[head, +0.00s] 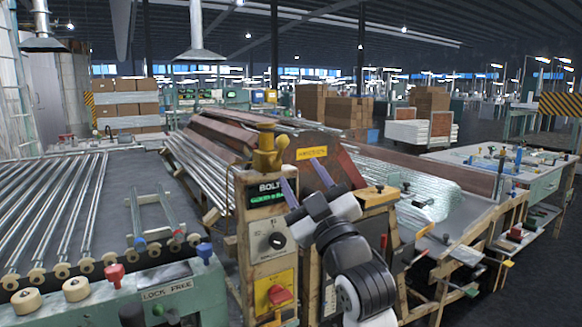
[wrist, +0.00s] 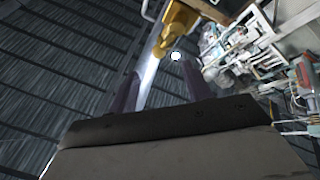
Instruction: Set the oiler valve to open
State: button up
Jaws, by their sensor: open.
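A yellow valve-like fitting (head: 266,160), probably the oiler valve, stands on top of the narrow control post near the middle of the head view. It has a rounded body and a wider top piece; whether it is set open or closed cannot be told. In the wrist view a yellow part (wrist: 178,28), likely the same fitting, shows at the top, beyond the fingers. My gripper (head: 304,180) is open and empty, its two purple fingers pointing up, just right of the fitting and apart from it. The fingers also show in the wrist view (wrist: 162,85).
The control post (head: 255,225) carries a black knob (head: 277,240) and a red handle (head: 279,295) below the fitting. A bench with glass tubes (head: 60,205) is at left. A brown-sided machine (head: 345,165) stands close behind my gripper. A worktable (head: 510,165) is at right.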

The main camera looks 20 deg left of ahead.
jog(key=v, duration=0.3)
jog(key=shift+s+d+f+b, duration=0.15)
jog(key=shift+d+b, duration=0.05)
jog(key=shift+b, duration=0.1)
